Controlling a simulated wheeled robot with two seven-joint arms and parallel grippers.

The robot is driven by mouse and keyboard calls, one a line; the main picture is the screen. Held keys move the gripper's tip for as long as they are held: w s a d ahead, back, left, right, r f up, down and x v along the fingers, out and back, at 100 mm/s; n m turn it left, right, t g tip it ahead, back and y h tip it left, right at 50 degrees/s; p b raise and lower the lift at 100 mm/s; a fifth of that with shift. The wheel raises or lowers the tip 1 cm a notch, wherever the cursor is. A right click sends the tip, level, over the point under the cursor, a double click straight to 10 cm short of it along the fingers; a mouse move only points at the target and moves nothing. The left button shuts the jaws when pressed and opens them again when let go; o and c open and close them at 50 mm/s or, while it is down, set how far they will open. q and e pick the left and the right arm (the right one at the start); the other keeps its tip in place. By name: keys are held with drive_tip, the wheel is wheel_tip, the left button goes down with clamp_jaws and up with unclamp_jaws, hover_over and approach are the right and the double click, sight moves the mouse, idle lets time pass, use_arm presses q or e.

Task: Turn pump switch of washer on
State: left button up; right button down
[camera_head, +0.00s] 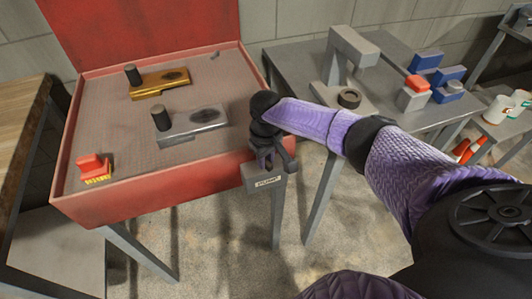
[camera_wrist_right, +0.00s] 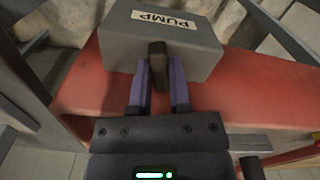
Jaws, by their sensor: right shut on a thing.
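The washer (camera_head: 130,205) is a red open tub with a grey mesh tray floor and its red lid (camera_head: 140,25) raised at the back. A grey pump switch box (camera_head: 265,183) with a PUMP label is fixed at its front right corner. The box fills the top of the right wrist view (camera_wrist_right: 135,38). A dark switch lever (camera_wrist_right: 157,52) stands out from the box. My right gripper (camera_head: 266,157) is shut on this lever, with purple fingers on both sides of it in the right wrist view (camera_wrist_right: 159,85). My left gripper is not in view.
In the washer lie a gold part (camera_head: 165,81), a silver part (camera_head: 208,121) and a red block with a yellow brush-like base (camera_head: 93,167). A grey bench (camera_head: 300,62) on the right holds a grey stand (camera_head: 352,45) and blue blocks (camera_head: 427,58). A wooden table (camera_head: 20,110) stands left.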

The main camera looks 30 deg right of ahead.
drive_tip(key=n, duration=0.4)
drive_tip(key=shift+r+n+p, duration=0.1)
drive_tip(key=shift+n+p, duration=0.2)
drive_tip(key=shift+p, duration=0.1)
drive_tip(key=n, duration=0.5)
drive_tip(key=shift+w+d, duration=0.1)
drive_tip(key=shift+w, duration=0.05)
drive_tip(key=shift+n, duration=0.4)
drive_tip(key=c, duration=0.6)
unclamp_jaws()
drive_tip(key=shift+o, duration=0.2)
